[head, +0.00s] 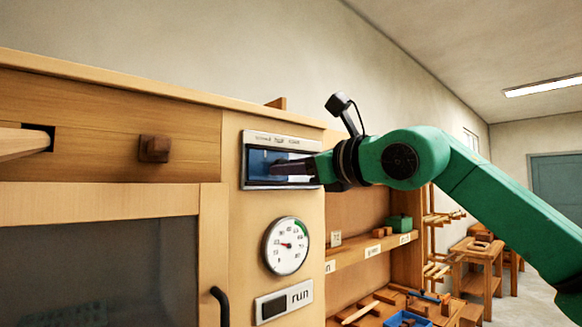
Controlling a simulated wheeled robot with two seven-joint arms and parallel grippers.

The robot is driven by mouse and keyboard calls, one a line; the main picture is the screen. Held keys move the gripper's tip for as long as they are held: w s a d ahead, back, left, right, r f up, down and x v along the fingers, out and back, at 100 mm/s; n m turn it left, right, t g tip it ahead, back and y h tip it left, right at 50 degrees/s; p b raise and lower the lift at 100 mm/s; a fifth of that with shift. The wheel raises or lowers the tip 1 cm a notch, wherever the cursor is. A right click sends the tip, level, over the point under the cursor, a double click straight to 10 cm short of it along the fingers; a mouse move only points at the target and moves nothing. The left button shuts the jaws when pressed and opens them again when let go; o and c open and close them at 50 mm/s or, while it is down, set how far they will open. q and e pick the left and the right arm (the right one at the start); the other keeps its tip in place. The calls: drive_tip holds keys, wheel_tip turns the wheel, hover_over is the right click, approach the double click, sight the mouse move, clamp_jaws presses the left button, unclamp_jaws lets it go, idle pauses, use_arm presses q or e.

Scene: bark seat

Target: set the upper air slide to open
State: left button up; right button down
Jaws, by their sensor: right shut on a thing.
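The slide panel (249,184) is a pale metal plate with a blue recessed window (258,160), high on the wooden cabinet's right post. Small lettering, too fine to read, runs along its top edge. My right gripper (283,168) reaches in from the right, its dark fingers pointing left across the window. It is shut on a small part at the panel. The fingers hide that part and the right side of the window, so I cannot tell the slide's setting. My left gripper is not in view.
Below the panel are a round dial gauge (286,246) and a plate marked "run" (284,300). A square wooden knob (154,149) and a dark curved handle (219,305) stick out at left. Shelves with blocks (372,250) stand behind, under my right arm.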

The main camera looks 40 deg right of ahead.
drive_tip(key=shift+r, duration=0.1)
idle(0.6)
drive_tip(key=d+p, duration=0.1)
drive_tip(key=d, duration=0.7)
drive_tip(key=shift+s+d+r, duration=0.15)
drive_tip(key=c, duration=0.5)
unclamp_jaws()
drive_tip(key=shift+d, duration=0.15)
drive_tip(key=shift+f, duration=0.2)
